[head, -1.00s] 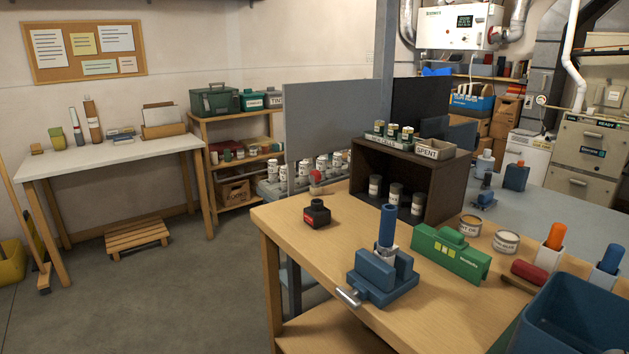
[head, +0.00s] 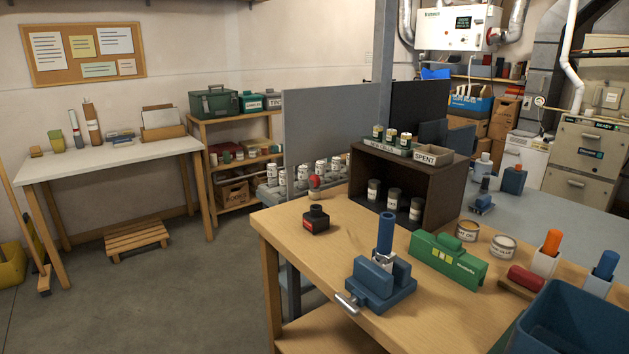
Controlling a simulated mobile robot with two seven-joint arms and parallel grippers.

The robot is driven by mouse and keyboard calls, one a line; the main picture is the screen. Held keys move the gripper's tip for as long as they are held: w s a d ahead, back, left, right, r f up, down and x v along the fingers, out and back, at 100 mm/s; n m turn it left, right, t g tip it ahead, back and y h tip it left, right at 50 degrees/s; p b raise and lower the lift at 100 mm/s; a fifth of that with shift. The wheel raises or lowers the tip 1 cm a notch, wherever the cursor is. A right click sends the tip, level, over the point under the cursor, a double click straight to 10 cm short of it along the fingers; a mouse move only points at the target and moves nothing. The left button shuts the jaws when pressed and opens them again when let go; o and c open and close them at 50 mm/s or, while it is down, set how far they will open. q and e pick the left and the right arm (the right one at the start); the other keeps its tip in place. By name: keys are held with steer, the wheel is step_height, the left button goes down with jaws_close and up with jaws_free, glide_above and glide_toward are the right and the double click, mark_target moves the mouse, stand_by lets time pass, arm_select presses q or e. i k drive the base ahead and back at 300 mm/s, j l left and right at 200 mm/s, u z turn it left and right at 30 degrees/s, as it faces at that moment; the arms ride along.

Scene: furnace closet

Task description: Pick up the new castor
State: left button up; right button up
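I cannot make out anything that is clearly a castor. A small red-topped object with a pale base (head: 315,185) stands at the wooden workbench's far left edge; it is too small to identify. A blue vise (head: 380,285) on the bench's near side has an upright blue cylinder (head: 386,233) in its jaws. A dark squat bottle (head: 316,219) stands to the left of the vise. Neither of my grippers shows in the head view, so I cannot see what they hold.
The wooden workbench (head: 290,235) carries a dark open shelf box (head: 437,188), a tray marked SPENT (head: 433,155), a green case (head: 448,260), tins and a blue bin (head: 578,318). A white table (head: 110,160) stands left. The floor (head: 180,290) between is largely clear, apart from a wooden step (head: 138,238).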

mark_target(314, 180)
steer(key=i+j+z, duration=0.1)
steer(key=i+j, duration=0.9)
steer(key=j+z, duration=0.15)
steer(key=z, duration=0.95)
steer(key=i+j, duration=0.05)
